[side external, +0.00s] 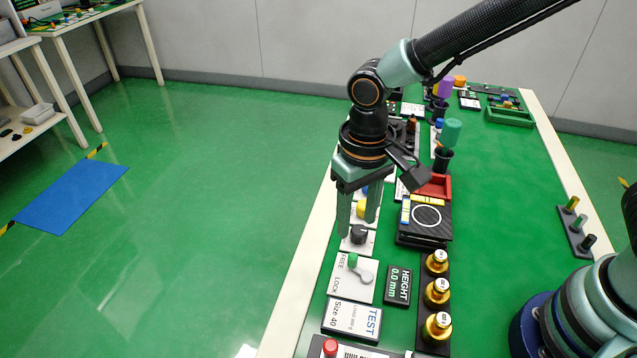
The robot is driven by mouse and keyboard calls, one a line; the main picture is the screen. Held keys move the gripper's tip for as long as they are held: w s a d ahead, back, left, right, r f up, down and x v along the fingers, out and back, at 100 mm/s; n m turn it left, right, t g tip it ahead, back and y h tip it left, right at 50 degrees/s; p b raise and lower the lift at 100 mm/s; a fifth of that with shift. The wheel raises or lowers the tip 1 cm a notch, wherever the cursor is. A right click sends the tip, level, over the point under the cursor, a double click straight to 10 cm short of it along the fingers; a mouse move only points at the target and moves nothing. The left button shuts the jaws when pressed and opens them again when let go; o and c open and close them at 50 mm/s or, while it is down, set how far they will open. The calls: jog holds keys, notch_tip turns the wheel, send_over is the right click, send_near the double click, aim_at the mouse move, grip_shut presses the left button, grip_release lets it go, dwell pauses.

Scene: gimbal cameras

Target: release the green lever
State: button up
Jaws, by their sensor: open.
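The green lever (353,260) sits on a white plate (345,291) marked FREE and LOCK. Its green knob is at the upper part of the plate, near the word FREE, and its grey round pivot is just to the lower right. My gripper (357,229) is open and points down, its two fingers apart. In the picture it is just above the lever, over a white plate with a black knob (359,235). Nothing shows between the fingers except that knob and a yellow one behind. Height above the plates is hard to tell.
A HEIGHT display (398,286) reading 0.0 mm is right of the lever. Brass weights (437,292) stand beyond it. A TEST card (352,319) and a red button (330,347) lie nearer. A black platform (427,220) is right of my gripper.

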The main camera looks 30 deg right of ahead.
jog(key=shift+r, duration=1.35)
jog(key=s+d+r+t, duration=0.1)
jog(key=d+r, duration=0.4)
jog(key=d, duration=0.5)
jog(key=s+d+r+t, duration=0.1)
jog(key=d+r+t, duration=0.3)
jog(key=d, duration=0.5)
notch_tip(320, 180, up, 2)
jog(key=shift+s+d+r+m+t, duration=0.1)
jog(key=shift+s+d+m+t, duration=0.2)
jog(key=shift+s+d, duration=0.1)
